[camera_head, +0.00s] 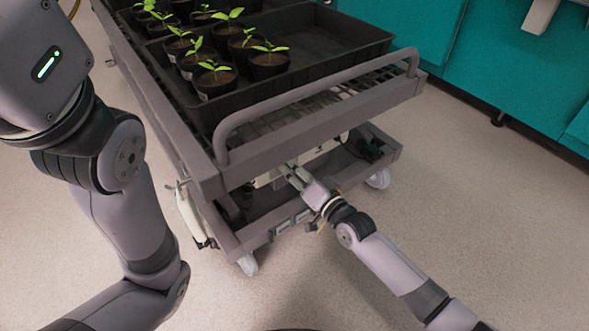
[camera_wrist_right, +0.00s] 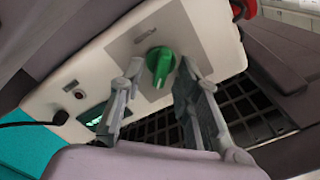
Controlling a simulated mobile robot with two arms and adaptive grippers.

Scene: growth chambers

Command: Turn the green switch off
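The green switch (camera_wrist_right: 160,66) is a rotary knob on a pale control box (camera_wrist_right: 205,28). Its grip stands roughly upright in the right wrist view. My right gripper (camera_wrist_right: 158,82) is open, with one fingertip on each side of the knob in that view and a small gap on both sides. I cannot tell how deep the fingers reach around it. In the head view my right gripper (camera_head: 292,174) is at the box (camera_head: 268,178) under the cart's top shelf, and the green switch is hidden there. My left arm shows at the left; its gripper is out of view.
The grey cart (camera_head: 222,178) carries a black tray (camera_head: 335,42) of potted seedlings (camera_head: 215,78) above the box. Its handle rail (camera_head: 315,92) overhangs my right gripper. A red knob (camera_wrist_right: 105,14) and a small lit display (camera_wrist_right: 97,122) are also on the box. Teal cabinets (camera_head: 520,70) stand behind.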

